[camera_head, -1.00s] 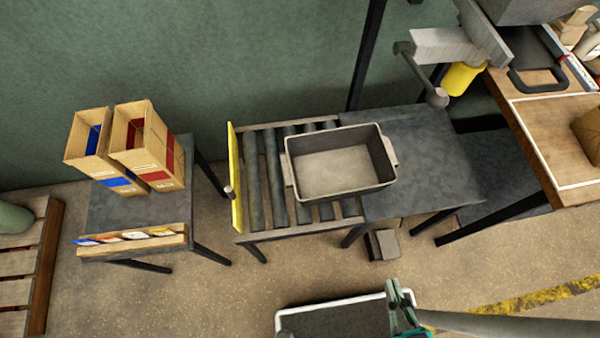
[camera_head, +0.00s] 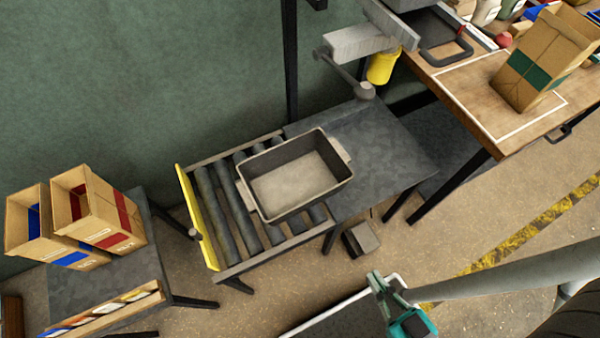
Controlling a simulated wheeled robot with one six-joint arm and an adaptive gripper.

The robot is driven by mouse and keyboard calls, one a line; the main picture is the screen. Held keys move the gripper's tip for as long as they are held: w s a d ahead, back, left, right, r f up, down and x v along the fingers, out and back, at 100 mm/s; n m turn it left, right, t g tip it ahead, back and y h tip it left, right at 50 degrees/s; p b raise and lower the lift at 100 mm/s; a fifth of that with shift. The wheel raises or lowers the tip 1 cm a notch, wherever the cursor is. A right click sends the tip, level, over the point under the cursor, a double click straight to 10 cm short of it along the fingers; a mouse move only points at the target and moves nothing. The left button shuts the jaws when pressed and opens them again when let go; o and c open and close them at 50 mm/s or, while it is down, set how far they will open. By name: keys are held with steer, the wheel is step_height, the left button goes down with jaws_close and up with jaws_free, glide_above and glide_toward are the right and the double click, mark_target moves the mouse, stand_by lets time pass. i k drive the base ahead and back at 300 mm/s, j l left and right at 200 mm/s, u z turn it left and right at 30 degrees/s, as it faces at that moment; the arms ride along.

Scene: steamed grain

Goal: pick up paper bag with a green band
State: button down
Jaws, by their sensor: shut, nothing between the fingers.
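The paper bag with a green band (camera_head: 528,70) stands upright on the wooden table (camera_head: 470,92) at the upper right. It is brown, with a dark green band around its middle, and stands within a white outline on the tabletop. My gripper (camera_head: 376,281) is at the bottom, right of centre, over the edge of a dark tray-like surface with a white rim. It is shut and empty, well apart from the bag, down and to the left of it.
A grey bin (camera_head: 297,180) sits on a roller conveyor (camera_head: 215,205) in the middle. Bags with blue (camera_head: 35,225) and red bands (camera_head: 95,210) stand on a small table at the left. A yellow cylinder (camera_head: 383,66) hangs near the machine above.

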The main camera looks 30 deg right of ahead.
mark_target(561, 39)
steer(key=z, duration=1.6)
